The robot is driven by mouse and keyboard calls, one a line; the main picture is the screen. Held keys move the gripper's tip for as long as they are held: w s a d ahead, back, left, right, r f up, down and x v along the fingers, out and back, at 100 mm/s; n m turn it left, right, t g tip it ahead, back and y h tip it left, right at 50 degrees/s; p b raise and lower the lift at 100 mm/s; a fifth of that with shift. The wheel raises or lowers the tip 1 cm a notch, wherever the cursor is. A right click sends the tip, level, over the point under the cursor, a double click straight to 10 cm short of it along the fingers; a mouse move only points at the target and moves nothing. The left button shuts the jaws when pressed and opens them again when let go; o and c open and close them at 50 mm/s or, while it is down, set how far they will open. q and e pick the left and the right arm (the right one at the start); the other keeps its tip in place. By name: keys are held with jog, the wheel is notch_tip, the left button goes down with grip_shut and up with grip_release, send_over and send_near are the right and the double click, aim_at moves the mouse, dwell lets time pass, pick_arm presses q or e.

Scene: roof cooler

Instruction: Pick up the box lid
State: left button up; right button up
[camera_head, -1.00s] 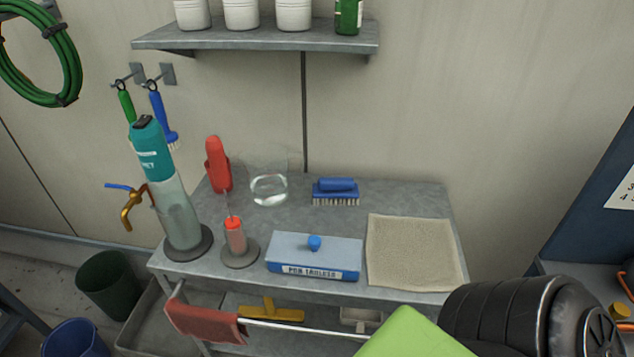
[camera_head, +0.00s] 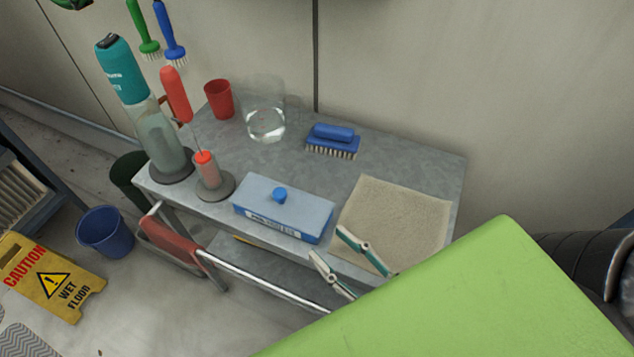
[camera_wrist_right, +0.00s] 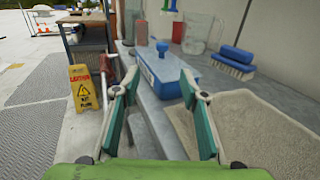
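The box (camera_head: 282,228) is blue with a pale grey-blue lid (camera_head: 303,203) that has a round blue knob (camera_head: 279,195) on top. It sits closed at the front of the grey table. In the right wrist view the box (camera_wrist_right: 172,77) and its knob (camera_wrist_right: 162,47) lie ahead, beyond the fingers. My right gripper (camera_head: 345,262) is open and empty, to the right of the box by the table's front edge, apart from it. The right wrist view also shows its fingers (camera_wrist_right: 160,113) spread. My left gripper is not in view.
A tan towel (camera_head: 401,219) lies right of the box. A red cloth (camera_head: 168,238) hangs on the front rail.

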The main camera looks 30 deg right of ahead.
jog(key=p, duration=0.3)
send_near(284, 197)
jog(key=w, duration=0.1)
jog(key=w+a, duration=0.1)
jog(key=shift+w+a+f, duration=0.15)
jog(key=shift+w+f, duration=0.1)
jog(key=shift+w, duration=0.1)
jog(key=shift+w+f, duration=0.1)
jog(key=shift+w, duration=0.35)
jog(key=w+p, duration=0.1)
jog(key=w+r+p, duration=0.1)
jog(key=shift+w+a+r, duration=0.15)
jog(key=shift+w+a, duration=0.1)
jog(key=shift+w, duration=0.1)
jog(key=shift+f+x, duration=0.2)
jog(key=shift+x, duration=0.8)
jog(key=shift+w+d+f, duration=0.1)
jog(key=shift+w, duration=0.1)
jog(key=shift+c, duration=0.9)
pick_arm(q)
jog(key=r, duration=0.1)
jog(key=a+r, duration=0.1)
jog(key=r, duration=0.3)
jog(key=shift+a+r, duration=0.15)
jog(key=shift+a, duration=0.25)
pick_arm(e)
grip_shut()
